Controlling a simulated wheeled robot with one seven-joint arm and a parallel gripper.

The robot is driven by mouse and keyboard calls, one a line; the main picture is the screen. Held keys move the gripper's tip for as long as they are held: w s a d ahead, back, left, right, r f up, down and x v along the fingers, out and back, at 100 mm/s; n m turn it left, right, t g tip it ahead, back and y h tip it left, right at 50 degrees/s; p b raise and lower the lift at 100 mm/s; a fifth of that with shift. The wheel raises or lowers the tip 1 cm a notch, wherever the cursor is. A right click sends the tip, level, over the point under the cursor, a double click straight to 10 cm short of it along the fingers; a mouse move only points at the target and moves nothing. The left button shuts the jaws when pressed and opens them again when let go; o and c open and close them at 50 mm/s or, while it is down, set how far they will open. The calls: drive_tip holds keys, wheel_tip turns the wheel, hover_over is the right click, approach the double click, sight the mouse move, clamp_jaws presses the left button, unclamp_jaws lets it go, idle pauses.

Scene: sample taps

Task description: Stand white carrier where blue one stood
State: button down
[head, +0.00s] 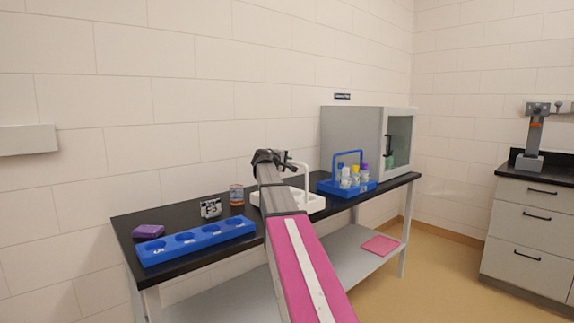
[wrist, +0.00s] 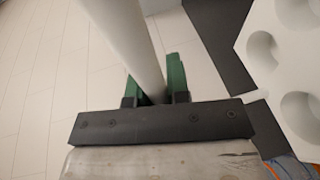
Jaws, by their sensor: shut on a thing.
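The white carrier (head: 310,203) is at the middle of the black table, partly hidden behind my arm. It has a tall white handle and, in the wrist view, round empty-looking wells in its white body (wrist: 290,62). My gripper (head: 288,160) is at the handle; in the wrist view its green fingers (wrist: 155,82) are shut on the white handle post (wrist: 130,40). I cannot tell whether the carrier touches the table. The blue carrier (head: 327,187) stands just to the right on the table, its handle up, holding several bottles with white, yellow and purple caps.
A grey cabinet (head: 350,135) with a glass door stands behind the blue carrier. A pink mat (head: 380,245) lies on the lower shelf.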

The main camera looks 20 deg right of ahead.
drive_tip(key=shift+f, duration=0.5)
drive_tip(key=c, duration=1.1)
unclamp_jaws()
drive_tip(key=v, duration=1.2)
drive_tip(key=shift+s, duration=0.15)
